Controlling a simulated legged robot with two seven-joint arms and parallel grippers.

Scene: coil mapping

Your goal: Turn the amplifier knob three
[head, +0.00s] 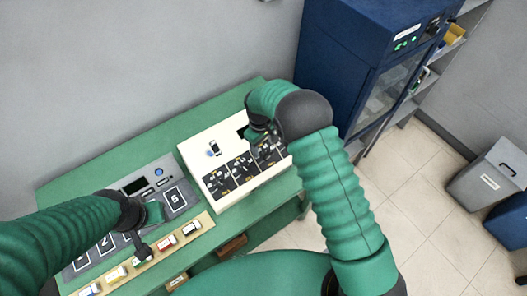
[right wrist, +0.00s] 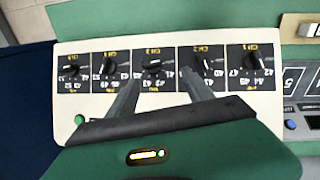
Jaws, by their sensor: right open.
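The amplifier is a cream box (head: 196,152) with a row of black knob panels, on the green table. In the right wrist view its row of knobs appears upside down, and knob three (right wrist: 153,66) is the middle one, black with a white pointer mark. My right gripper (right wrist: 160,79) is open and empty, its fingertips apart on either side below knob three in the picture; contact cannot be told. In the head view my right gripper (head: 258,132) covers part of the amplifier. My left gripper (head: 140,238) hangs over the grey numbered panel; its jaw opening is unclear.
The grey panel (head: 160,170) with numbered squares and a small screen lies left of the amplifier. A strip with coloured switches (head: 167,243) runs along its front. The green table (head: 130,143) is bare behind them. A blue cabinet (head: 335,50) stands at the right.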

